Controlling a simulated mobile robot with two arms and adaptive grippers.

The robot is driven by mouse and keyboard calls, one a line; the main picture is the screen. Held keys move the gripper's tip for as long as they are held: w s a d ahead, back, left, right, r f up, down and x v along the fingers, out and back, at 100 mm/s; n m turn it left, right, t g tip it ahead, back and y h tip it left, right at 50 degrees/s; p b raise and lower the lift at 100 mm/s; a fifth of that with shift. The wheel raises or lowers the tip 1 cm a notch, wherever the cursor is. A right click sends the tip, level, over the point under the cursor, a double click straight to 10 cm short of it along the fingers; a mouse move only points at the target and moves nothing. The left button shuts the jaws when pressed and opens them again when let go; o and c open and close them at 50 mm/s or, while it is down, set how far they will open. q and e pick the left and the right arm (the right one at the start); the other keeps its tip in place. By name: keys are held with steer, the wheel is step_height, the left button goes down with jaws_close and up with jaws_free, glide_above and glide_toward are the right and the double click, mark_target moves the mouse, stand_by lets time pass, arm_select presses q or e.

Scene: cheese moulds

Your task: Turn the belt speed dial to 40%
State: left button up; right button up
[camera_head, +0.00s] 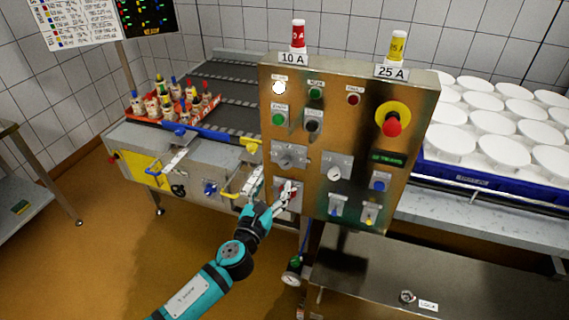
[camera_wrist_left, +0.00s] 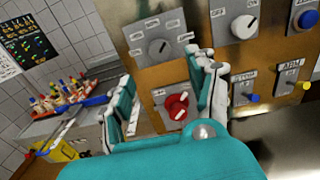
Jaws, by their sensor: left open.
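The steel control panel (camera_head: 330,115) carries two grey dials, an upper left dial (camera_head: 290,157) and a right dial (camera_head: 335,172). A red rotary switch (camera_wrist_left: 177,105) sits below the upper left dial. My left gripper (camera_head: 270,188) is open in front of the panel's lower left, its fingers either side of the red switch in the wrist view (camera_wrist_left: 168,82). Contact cannot be told.
Push buttons and a red emergency stop (camera_head: 393,123) are on the panel. Small toggles (camera_head: 337,207) sit low right. A belt with a red tray (camera_head: 205,110) of bottles is left; a blue crate (camera_head: 480,183) of white moulds is right.

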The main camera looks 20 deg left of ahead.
mark_target(284, 166)
arm_select(q)
steer(key=w, duration=0.9)
steer(key=shift+w+d, duration=0.15)
steer(key=shift+w, duration=0.05)
arm_select(e)
steer(key=shift+w+a+r, duration=0.1)
steer(key=shift+w+a, duration=0.05)
steer(key=shift+w, duration=0.1)
arm_select(q)
steer(key=shift+c, duration=0.4)
steer(key=c, duration=1.1)
steer(key=shift+o, duration=0.2)
